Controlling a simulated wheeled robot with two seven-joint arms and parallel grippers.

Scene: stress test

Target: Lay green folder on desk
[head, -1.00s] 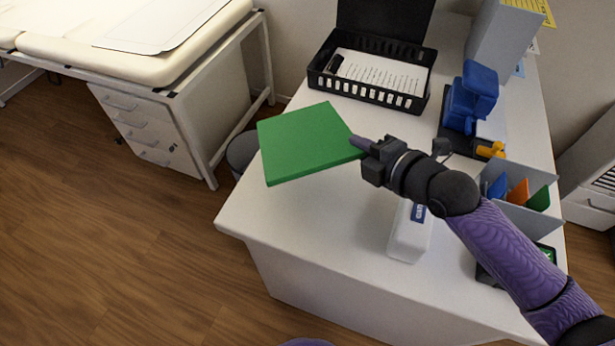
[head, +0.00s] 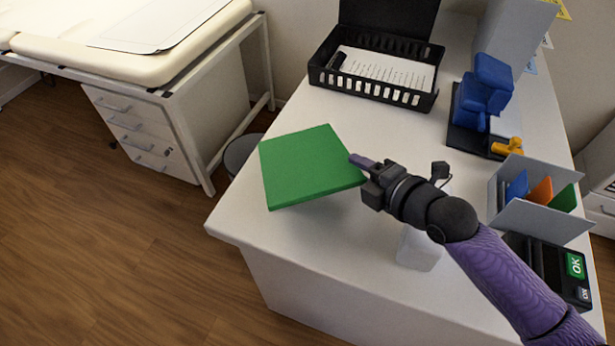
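The green folder (head: 310,166) is a flat, thick green slab in the head view, over the left part of the white desk (head: 290,260). My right gripper (head: 360,165) is at the folder's right edge and appears shut on it; only one finger shows clearly. The folder is slightly tilted, and I cannot tell whether its underside touches the desk. My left gripper is not in view.
A black tray (head: 436,98) with paper stands at the back. A white object (head: 421,250) is under my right arm. The front left desk is clear.

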